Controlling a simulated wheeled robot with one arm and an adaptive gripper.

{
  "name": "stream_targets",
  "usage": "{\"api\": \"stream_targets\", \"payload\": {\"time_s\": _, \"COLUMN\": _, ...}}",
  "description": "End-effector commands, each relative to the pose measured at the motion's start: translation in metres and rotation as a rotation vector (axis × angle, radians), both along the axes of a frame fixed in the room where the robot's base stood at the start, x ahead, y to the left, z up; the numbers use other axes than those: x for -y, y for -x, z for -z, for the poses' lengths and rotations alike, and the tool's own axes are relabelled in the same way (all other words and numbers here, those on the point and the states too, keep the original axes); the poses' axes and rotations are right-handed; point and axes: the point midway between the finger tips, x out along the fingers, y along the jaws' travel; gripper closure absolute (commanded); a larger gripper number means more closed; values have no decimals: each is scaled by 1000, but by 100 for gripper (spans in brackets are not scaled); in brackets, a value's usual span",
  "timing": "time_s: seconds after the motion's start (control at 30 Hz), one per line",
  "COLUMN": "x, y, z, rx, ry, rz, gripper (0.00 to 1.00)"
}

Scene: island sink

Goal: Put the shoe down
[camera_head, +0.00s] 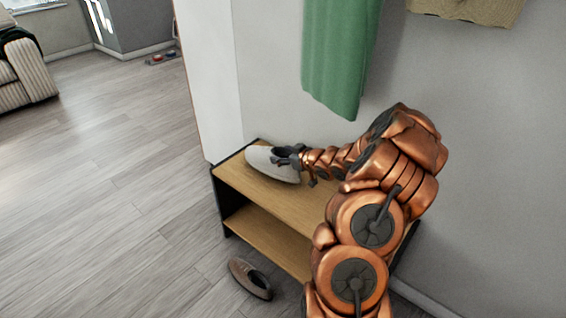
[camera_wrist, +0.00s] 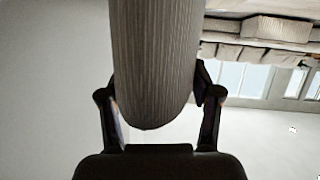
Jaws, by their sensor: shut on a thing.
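A light grey shoe (camera_head: 268,165) is at the far left end of the top of a wooden shoe bench (camera_head: 245,187). My gripper (camera_head: 290,160) is at the shoe's right end, with its fingers at the shoe. In the wrist view, the shoe (camera_wrist: 153,60) fills the upper middle, and my gripper (camera_wrist: 158,105) has one finger on each side of it. My gripper is shut on the shoe. I cannot tell whether the shoe's sole touches the bench top.
A brown shoe (camera_head: 250,278) lies on the floor in front of the bench. The bench has a lower shelf (camera_head: 268,240). A green cloth (camera_head: 338,60) hangs on the wall above. A white panel (camera_head: 208,80) stands beyond the bench's left end. Open floor (camera_head: 110,190) lies to the left.

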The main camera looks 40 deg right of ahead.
Motion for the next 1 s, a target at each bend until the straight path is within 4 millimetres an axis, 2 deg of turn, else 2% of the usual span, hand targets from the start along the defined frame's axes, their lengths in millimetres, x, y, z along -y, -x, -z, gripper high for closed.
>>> {"api": "stream_targets", "payload": {"time_s": 0.03, "x": 0, "y": 0, "z": 10, "rx": 2, "ry": -1, "rz": 1, "gripper": 100}}
{"api": "stream_targets", "payload": {"time_s": 0.17, "x": 0, "y": 0, "z": 23, "rx": 0, "ry": 0, "rz": 1, "gripper": 100}}
{"api": "stream_targets", "payload": {"time_s": 0.47, "x": 0, "y": 0, "z": 24, "rx": -1, "ry": -1, "rz": 0, "gripper": 100}}
{"api": "stream_targets", "payload": {"time_s": 0.5, "x": 0, "y": 0, "z": 24, "rx": -2, "ry": 0, "rz": 0, "gripper": 33}}
{"api": "stream_targets", "payload": {"time_s": 0.7, "x": 0, "y": 0, "z": 24, "rx": -1, "ry": 0, "rz": 0, "gripper": 13}}
{"api": "stream_targets", "payload": {"time_s": 1.0, "x": 0, "y": 0, "z": 24, "rx": -1, "ry": 0, "rz": 0, "gripper": 12}}
